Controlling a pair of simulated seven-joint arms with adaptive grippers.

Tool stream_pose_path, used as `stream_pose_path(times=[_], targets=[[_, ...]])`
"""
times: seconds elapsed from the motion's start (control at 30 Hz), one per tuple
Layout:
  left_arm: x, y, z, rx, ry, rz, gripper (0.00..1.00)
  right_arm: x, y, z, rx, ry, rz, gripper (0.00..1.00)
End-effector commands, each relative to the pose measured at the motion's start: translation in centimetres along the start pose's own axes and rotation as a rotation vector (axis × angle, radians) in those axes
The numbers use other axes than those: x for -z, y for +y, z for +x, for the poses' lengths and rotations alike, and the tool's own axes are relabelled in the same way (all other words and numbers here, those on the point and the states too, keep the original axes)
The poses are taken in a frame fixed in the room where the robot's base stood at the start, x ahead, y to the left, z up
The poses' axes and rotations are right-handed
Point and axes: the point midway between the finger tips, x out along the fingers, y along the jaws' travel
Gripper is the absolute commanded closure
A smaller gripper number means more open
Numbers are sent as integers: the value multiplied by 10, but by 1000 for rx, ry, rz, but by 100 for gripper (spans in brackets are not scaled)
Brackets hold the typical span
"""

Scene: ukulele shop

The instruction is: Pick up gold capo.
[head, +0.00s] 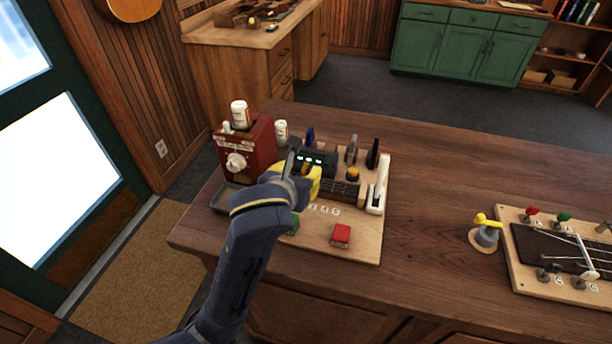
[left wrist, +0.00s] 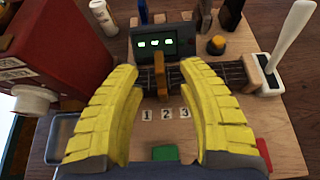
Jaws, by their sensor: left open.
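The gold capo (left wrist: 162,80) stands upright across the short dark fretboard (left wrist: 206,78) in the left wrist view, above the 1, 2, 3 labels. In the head view the capo (head: 306,168) shows only partly, behind my gripper. My left gripper (left wrist: 160,72) is open, with one yellow finger on each side of the capo and a visible gap to each. In the head view the left gripper (head: 303,182) is low over the wooden board (head: 315,245). Whether the fingertips reach the capo's depth is hard to tell. My right gripper is not in view.
A red box with a white knob (head: 236,162) stands left of the board. A display (left wrist: 163,43) is just behind the capo, with a white lever (head: 382,178) to the right. Red (head: 341,235) and green (left wrist: 165,153) buttons are in front. The table's middle is clear.

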Motion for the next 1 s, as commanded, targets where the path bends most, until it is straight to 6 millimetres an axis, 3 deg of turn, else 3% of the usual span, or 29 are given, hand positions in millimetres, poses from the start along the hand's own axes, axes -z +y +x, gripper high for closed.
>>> stream_pose_path(times=[0.3,0.7,1.0], targets=[[1,1,39,-2,2,-1,61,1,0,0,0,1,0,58],[0,1,45,-1,0,-1,58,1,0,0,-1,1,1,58],[0,1,45,-1,0,-1,93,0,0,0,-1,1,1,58]])
